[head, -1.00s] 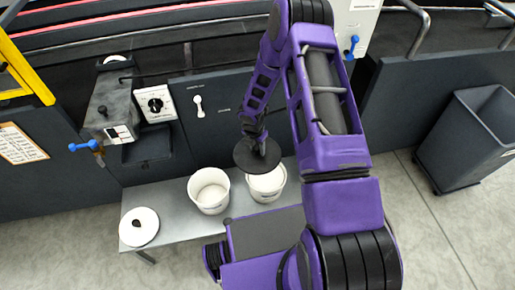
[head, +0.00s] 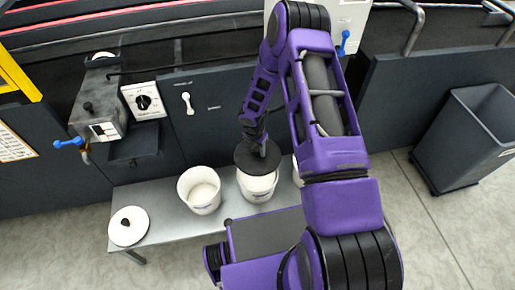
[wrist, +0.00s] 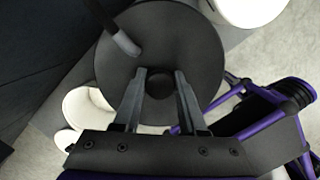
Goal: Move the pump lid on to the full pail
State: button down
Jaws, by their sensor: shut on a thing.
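The pump lid is a wide black disc (head: 246,160) with a curved spout; it fills the middle of the wrist view (wrist: 190,45). My gripper (wrist: 160,72) is shut on the pump lid near its centre, and the gripper also shows in the head view (head: 262,150). In the head view the lid overlaps the back rim of the middle white pail (head: 258,190); I cannot tell whether they touch. An open white pail (head: 200,192) stands to its left, its inside partly visible. A third white pail (head: 297,172) is mostly hidden behind my arm. The full pail's contents are not clear.
The pails stand on a grey bench (head: 165,203). A white lid with a black knob (head: 128,226) lies at its left end. A dark machine panel (head: 215,112) rises behind. A dark bin (head: 467,135) stands on the floor at right.

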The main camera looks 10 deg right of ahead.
notch_tip(320, 180, down, 10)
jog(key=b, duration=0.7)
jog(key=shift+f, duration=1.1)
jog(key=shift+c, duration=1.9)
grip_release()
jog(key=r+p, duration=0.1)
jog(key=r, duration=0.4)
jog(key=s+a+r+p, duration=0.1)
jog(key=r, duration=0.5)
jog(key=s+r+p, duration=0.1)
jog(key=r, duration=0.5)
jog(key=shift+a+r, duration=0.15)
jog(key=shift+a, duration=0.25)
